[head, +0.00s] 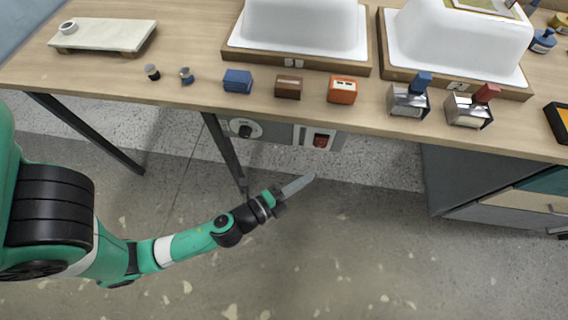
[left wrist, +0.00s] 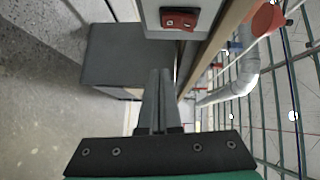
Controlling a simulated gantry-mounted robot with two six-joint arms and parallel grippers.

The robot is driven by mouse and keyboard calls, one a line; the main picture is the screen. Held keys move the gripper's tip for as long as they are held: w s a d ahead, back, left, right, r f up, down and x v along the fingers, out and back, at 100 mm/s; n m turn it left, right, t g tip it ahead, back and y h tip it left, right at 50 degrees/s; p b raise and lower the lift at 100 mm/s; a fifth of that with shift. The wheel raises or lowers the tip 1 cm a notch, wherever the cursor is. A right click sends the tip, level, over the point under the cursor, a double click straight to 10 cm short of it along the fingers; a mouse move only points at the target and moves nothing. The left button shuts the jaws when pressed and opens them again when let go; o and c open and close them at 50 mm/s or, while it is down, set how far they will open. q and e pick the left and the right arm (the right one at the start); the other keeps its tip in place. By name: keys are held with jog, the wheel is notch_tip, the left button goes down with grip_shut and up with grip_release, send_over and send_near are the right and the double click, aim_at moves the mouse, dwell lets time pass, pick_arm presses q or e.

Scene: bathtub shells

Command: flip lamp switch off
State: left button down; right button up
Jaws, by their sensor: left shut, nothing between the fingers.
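A red rocker switch (head: 320,141) sits in a pale panel (head: 308,135) under the front edge of the workbench. The switch also shows at the top of the left wrist view (left wrist: 180,19), in its grey housing. I cannot tell which of its sides is pressed in. My left gripper (head: 309,178) is shut and empty. It is apart from the switch, below and slightly left of it in the head view. In the left wrist view its closed fingers (left wrist: 160,73) point toward the area below the switch. My right gripper is not in view.
A round knob (head: 244,129) is left of the switch. The bench edge (head: 200,98) overhangs the panel, and a dark table leg (head: 222,150) stands at left. A drawer cabinet (head: 480,185) is at right. White tub shells and small blocks rest on the bench. The floor is open.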

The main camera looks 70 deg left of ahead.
pick_arm(q)
jog(key=a+v, duration=0.1)
jog(key=v, duration=0.5)
jog(key=shift+s+d+f, duration=0.15)
jog(key=shift+s+f, duration=0.25)
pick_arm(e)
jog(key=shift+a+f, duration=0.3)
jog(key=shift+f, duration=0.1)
